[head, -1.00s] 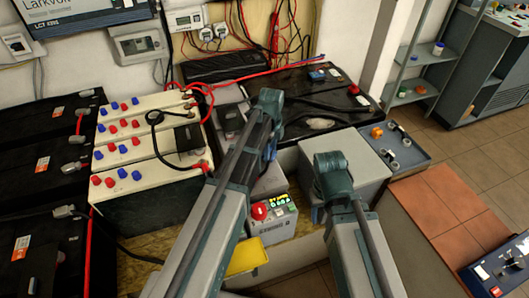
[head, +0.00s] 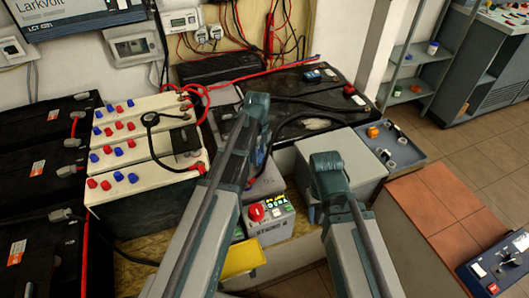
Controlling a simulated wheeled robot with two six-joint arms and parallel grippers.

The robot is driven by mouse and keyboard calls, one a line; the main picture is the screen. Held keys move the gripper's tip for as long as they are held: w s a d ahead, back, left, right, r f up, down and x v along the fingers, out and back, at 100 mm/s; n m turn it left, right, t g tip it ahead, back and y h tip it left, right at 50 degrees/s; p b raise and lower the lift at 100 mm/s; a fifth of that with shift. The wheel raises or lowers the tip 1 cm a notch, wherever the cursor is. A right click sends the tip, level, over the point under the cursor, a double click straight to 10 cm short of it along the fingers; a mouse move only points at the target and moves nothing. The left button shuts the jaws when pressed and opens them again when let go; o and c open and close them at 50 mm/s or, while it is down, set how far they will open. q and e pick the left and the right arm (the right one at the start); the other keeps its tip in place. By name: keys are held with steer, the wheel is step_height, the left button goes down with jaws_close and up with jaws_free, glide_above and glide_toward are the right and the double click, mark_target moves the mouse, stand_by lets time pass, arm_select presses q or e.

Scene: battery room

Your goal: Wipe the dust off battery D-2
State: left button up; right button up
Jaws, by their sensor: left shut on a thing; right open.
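I cannot read D-2 on any battery. A large black battery (head: 345,107) at the back right has a pale, dust-like patch (head: 315,124) on its top. Cream-topped batteries (head: 150,147) with red and blue caps stand left of centre, and black batteries (head: 38,180) with orange labels stand at the far left. My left arm reaches up across the middle, with a small blue patch (head: 262,155) beside its raised joint; I cannot tell what that is. My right arm ends over a grey box. Both grippers are hidden behind my own arm links. No cloth can be made out.
A grey box (head: 358,155) stands under my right arm. A small unit with a red button (head: 257,212) and a yellow tray (head: 243,258) lie between the arms. Loose red and black cables (head: 204,93) run along the back.

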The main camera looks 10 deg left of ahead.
arm_select(q)
steer(key=shift+s+a, duration=0.1)
steer(key=shift+a, duration=0.05)
step_height(320, 180, up, 6)
steer(key=p, duration=0.6)
stand_by(0.4)
step_height(320, 180, up, 3)
steer(key=p, duration=0.3)
steer(key=shift+r, duration=0.1)
